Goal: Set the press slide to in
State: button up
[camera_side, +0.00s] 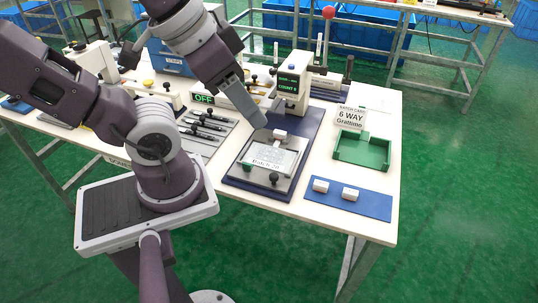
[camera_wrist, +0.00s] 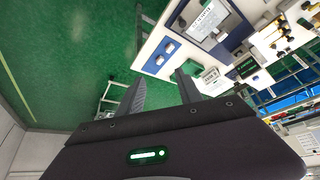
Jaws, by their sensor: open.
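The press (camera_side: 304,76) is a white stand with a dark counter display, a red-ball lever and a blue base (camera_side: 303,131). Its slide (camera_side: 270,160) is a light metal plate with lettering and dark knobs, lying on the front part of the base, forward of the press head. The slide also shows at the top of the wrist view (camera_wrist: 209,20). My gripper (camera_side: 259,119) is above the back left of the slide; the side view does not show clearly how high. In the wrist view its two fingers (camera_wrist: 160,88) are apart with nothing between them.
Right of the press are a green tray (camera_side: 342,155), a "6 WAY" sign (camera_side: 351,117) and a blue mat (camera_side: 376,207) with two white blocks. Left of it are a rack of dark tools (camera_side: 205,128) and an "OFF" display (camera_side: 204,99).

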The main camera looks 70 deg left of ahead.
jog(key=shift+o, duration=0.4)
jog(key=m+g, duration=0.6)
jog(key=m, duration=1.2)
send_over(274, 175)
notch_tip(274, 175, down, 22)
jog(key=shift+r, duration=0.1)
notch_tip(274, 175, down, 7)
grip_shut()
